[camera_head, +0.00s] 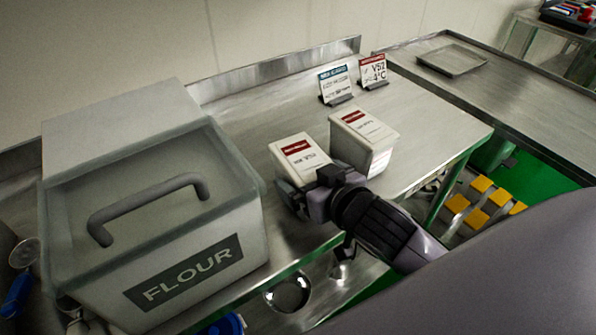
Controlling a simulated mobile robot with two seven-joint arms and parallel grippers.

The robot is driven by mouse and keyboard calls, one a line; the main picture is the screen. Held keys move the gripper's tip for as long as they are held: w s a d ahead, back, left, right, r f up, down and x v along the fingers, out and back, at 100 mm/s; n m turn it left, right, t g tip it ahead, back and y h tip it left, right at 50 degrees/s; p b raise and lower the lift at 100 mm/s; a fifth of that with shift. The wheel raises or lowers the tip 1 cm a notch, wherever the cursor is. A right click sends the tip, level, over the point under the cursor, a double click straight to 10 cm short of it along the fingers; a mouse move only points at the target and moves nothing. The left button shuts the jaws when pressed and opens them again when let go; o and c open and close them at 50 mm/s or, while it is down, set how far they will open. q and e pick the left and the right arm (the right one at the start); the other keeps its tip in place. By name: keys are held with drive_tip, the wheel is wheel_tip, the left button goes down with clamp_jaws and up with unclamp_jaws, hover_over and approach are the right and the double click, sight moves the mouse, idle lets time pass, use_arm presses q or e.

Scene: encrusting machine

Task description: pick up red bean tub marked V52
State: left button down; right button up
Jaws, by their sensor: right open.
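Two white tubs with red-banded lid labels stand side by side on the steel table: a left tub (301,158) and a right tub (363,138). Their small print is too small to read. A red-topped card (373,70) behind them reads V52 and 4°C. My right gripper (308,190) is open at the near side of the left tub and hides its lower front. I cannot tell whether it touches the tub. My left gripper is out of view.
A large FLOUR bin (150,225) with a handled lid fills the left side. A blue-topped card (335,84) stands beside the red one. A shallow tray (452,60) lies on the right table.

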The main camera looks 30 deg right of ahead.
drive_tip(key=shift+s, duration=0.1)
drive_tip(key=shift+c, duration=1.2)
drive_tip(key=c, duration=1)
drive_tip(key=shift+r, duration=0.2)
drive_tip(key=shift+c, duration=1.4)
drive_tip(key=shift+r, duration=0.15)
